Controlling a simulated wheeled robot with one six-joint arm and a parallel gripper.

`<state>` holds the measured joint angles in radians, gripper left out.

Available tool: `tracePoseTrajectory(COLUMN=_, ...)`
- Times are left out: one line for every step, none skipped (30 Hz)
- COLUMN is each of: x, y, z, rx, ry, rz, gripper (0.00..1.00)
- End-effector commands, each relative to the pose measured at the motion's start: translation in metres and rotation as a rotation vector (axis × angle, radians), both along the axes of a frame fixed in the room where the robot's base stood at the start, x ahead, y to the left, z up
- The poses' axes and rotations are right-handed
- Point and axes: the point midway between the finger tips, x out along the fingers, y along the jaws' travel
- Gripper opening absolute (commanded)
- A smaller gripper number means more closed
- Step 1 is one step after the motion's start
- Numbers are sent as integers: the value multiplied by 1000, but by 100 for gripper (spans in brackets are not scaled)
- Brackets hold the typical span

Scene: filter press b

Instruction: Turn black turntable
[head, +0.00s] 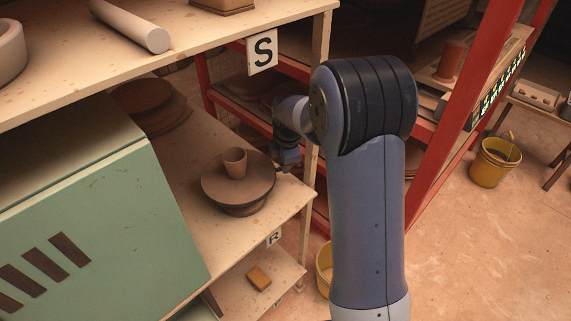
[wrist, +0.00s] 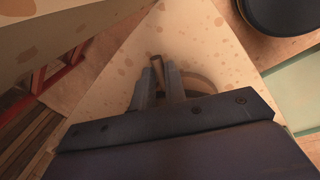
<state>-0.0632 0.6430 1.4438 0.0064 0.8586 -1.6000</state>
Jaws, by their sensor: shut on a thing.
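The turntable (head: 226,188), a dark brown-black round disc on a lower foot, stands on the middle shelf. A small brown clay cup (head: 235,162) stands upright on its top. My gripper (head: 286,163) is at the disc's right edge, its tips partly hidden. In the wrist view my gripper (wrist: 160,70) is shut on a narrow brown piece at the turntable's edge. A curved brown part of the turntable (wrist: 203,82) shows behind the right finger; the rest is hidden by the gripper body.
A green cabinet (head: 90,215) stands close left of the turntable. Stacked brown discs (head: 150,105) lie behind. A red rack (head: 465,110) stands at right; a yellow bucket (head: 490,165) is on open floor.

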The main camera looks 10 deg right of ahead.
Motion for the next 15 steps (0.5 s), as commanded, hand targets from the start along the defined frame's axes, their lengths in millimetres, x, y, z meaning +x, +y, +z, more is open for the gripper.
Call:
tracePoseTrajectory(x=1, y=0, z=1, rx=1, ry=-1, rz=2, gripper=0)
tracePoseTrajectory(x=1, y=0, z=1, rx=0, ry=-1, rz=3, gripper=0)
tracePoseTrajectory(x=1, y=0, z=1, rx=1, ry=-1, rz=4, gripper=0)
tracePoseTrajectory(x=1, y=0, z=1, rx=1, ry=-1, rz=4, gripper=0)
tracePoseTrajectory(x=1, y=0, z=0, rx=1, ry=-1, rz=4, gripper=0)
tracePoseTrajectory(x=1, y=0, z=0, rx=1, ry=-1, rz=4, gripper=0)
tracePoseTrajectory(x=1, y=0, z=0, rx=1, ry=-1, rz=4, gripper=0)
tracePoseTrajectory(x=1, y=1, z=0, rx=1, ry=-1, rz=4, gripper=0)
tracePoseTrajectory(x=1, y=1, z=0, rx=1, ry=-1, rz=4, gripper=0)
tracePoseTrajectory(x=1, y=1, z=0, rx=1, ry=-1, rz=4, gripper=0)
tracePoseTrajectory(x=1, y=1, z=0, rx=1, ry=-1, rz=4, gripper=0)
tracePoseTrajectory(x=1, y=1, z=0, rx=1, ry=-1, rz=4, gripper=0)
tracePoseTrajectory(x=1, y=1, z=0, rx=1, ry=-1, rz=4, gripper=13)
tracePoseTrajectory(x=1, y=1, z=0, rx=1, ry=-1, rz=4, gripper=16)
tracePoseTrajectory(x=1, y=1, z=0, rx=1, ry=-1, rz=4, gripper=19)
